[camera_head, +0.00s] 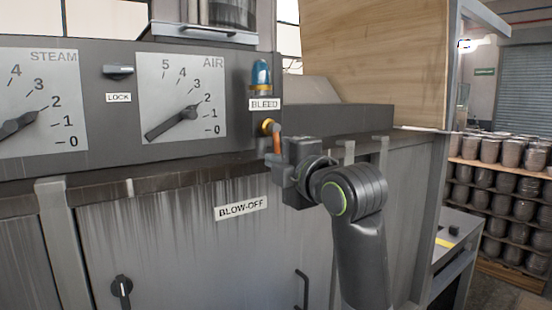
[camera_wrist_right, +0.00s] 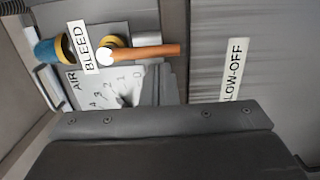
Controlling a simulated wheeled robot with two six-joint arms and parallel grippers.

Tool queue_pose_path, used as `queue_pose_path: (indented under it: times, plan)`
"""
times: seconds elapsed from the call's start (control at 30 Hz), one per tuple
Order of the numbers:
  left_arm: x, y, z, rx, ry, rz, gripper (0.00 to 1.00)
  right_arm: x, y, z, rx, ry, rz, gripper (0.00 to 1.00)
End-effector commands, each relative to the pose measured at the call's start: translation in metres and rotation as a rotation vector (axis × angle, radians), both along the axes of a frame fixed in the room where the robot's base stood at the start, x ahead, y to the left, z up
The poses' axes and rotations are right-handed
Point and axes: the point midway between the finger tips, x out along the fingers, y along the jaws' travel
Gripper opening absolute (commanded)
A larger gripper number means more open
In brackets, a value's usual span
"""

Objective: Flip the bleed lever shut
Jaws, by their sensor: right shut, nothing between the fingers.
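The bleed lever is an orange handle (camera_head: 277,144) on a brass pivot (camera_head: 267,126), just under the BLEED label (camera_head: 265,104). It hangs downward from the pivot. In the right wrist view the orange handle (camera_wrist_right: 152,51) extends from the pivot toward the BLOW-OFF label side. My right gripper (camera_head: 274,160) is shut and empty, close to the lower end of the handle in the head view. In the right wrist view its fingers (camera_wrist_right: 158,78) show beside the handle; I cannot tell whether they touch it. My left gripper is not in view.
A blue lamp (camera_head: 261,74) sits above the BLEED label. The AIR dial (camera_head: 188,97), LOCK knob (camera_head: 118,70) and STEAM dial (camera_head: 40,100) are to the left on the panel. A BLOW-OFF label (camera_head: 241,208) is below. Shelves of jars (camera_head: 500,190) stand at right.

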Motion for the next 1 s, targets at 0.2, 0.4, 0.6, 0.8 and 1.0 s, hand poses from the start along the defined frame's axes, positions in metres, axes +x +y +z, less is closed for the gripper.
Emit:
queue_pose_path:
  times: [0.2,0.4,0.6,0.8,1.0]
  plan:
    - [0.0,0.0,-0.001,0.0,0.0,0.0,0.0,0.0,0.0,0.0,-0.001,0.0,0.0,0.0]
    - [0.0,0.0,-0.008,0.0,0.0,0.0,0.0,0.001,-0.002,-0.003,-0.029,-0.019,-0.002,0.0]
    - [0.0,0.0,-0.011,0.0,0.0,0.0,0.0,0.002,-0.003,-0.002,-0.055,-0.036,-0.001,0.0]
    - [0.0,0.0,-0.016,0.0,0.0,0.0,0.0,0.003,-0.005,-0.003,-0.081,-0.054,-0.001,0.0]
    - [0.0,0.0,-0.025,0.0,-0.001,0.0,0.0,0.005,-0.008,-0.005,-0.121,-0.081,-0.003,0.0]
